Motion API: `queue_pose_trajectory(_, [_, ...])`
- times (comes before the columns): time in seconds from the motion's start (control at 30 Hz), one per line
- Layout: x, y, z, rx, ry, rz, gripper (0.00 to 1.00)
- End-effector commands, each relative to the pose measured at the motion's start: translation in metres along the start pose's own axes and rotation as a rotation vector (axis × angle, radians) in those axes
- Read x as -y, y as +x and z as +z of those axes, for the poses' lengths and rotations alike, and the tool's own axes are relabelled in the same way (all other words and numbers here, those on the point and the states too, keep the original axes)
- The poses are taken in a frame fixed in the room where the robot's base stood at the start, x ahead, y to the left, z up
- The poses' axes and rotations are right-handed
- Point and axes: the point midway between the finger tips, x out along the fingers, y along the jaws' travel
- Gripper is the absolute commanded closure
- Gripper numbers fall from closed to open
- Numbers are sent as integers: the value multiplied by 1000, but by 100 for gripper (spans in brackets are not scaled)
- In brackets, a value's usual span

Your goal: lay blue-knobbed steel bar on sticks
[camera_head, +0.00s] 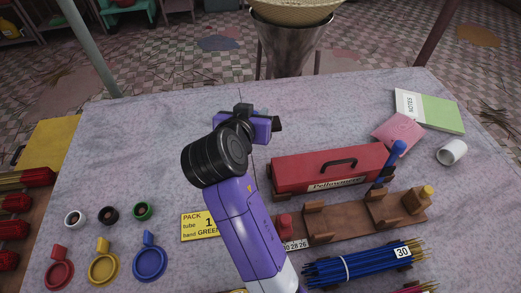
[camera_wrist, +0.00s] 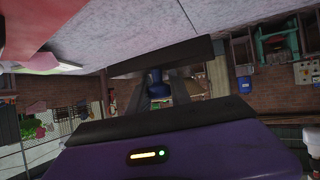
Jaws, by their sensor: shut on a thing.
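My gripper (camera_head: 261,114) is raised over the back middle of the table, seen from behind my purple arm. In the wrist view its dark jaws (camera_wrist: 160,87) are shut on a small blue knob (camera_wrist: 157,84), which I take as the knob of the steel bar. The bar's steel part cannot be made out. A bundle of blue sticks (camera_head: 335,270) with a white band and a tag "30" lies at the front right, well away from my gripper. Some pink sticks (camera_head: 415,288) show at the bottom edge.
A red toolbox (camera_head: 300,173) stands behind a wooden rack (camera_head: 345,220) holding a blue-handled tool (camera_head: 395,155). Colored rings (camera_head: 103,262) and caps (camera_head: 108,215) lie at left. Notebooks (camera_head: 440,113) and a white cup (camera_head: 451,152) are at right. The back left table is clear.

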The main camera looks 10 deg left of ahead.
Motion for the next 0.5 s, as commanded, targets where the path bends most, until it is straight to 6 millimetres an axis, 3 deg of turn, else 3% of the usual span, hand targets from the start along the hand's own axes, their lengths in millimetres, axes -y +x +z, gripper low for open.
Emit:
queue_pose_trajectory(0.3, [5,32,61,-1,-3,-2,100])
queue_pose_trajectory(0.5, [6,46,85,-4,0,-1,100])
